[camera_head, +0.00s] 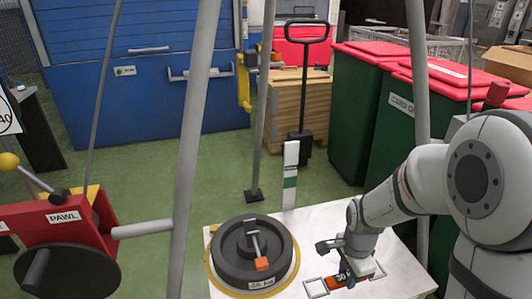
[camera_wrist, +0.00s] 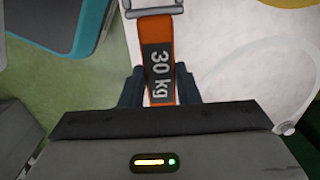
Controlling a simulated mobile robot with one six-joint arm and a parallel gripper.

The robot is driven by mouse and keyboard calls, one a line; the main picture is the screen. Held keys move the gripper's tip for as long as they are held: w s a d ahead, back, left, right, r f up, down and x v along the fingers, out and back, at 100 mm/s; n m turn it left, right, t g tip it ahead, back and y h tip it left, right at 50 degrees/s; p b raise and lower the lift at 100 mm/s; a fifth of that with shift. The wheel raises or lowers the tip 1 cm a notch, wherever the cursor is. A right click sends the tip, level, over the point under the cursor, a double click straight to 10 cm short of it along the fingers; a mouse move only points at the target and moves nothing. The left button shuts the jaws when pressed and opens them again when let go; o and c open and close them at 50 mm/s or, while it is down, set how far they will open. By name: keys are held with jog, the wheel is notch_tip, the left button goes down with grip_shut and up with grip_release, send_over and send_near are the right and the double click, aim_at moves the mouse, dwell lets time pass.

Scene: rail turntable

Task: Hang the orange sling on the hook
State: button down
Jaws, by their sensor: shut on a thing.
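The orange sling (camera_head: 338,280) is a short strap marked 30 kg, with a metal rectangular loop at each end. It is at the front right of the white table in the head view. My gripper (camera_head: 346,268) is shut on it. In the wrist view the sling (camera_wrist: 160,35) runs between the dark fingers of my gripper (camera_wrist: 159,85), with its label facing the camera and one metal loop at the top edge. Its near end is hidden behind the gripper body. I cannot clearly make out the hook in either view.
A round dark weight (camera_head: 233,269) with an orange-tipped piece on top stands left of the sling on the white table (camera_head: 325,225). Grey poles (camera_head: 187,150) rise around the table. A red winch box marked PAWL (camera_head: 40,219) is at left. Green bins (camera_head: 365,125) stand behind.

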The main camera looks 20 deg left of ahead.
dwell(0.5)
jog(key=shift+w, duration=0.1)
jog(key=shift+w+d, duration=0.15)
jog(key=shift+w, duration=0.1)
jog(key=w+d+r+n, duration=0.2)
jog(key=w+d+n, duration=0.8)
jog(key=w+n, duration=0.1)
notch_tip(320, 180, up, 12)
jog(key=s+p, duration=0.2)
jog(key=p, duration=2.1)
jog(key=shift+s, duration=0.3)
jog(key=shift+s+d, duration=0.1)
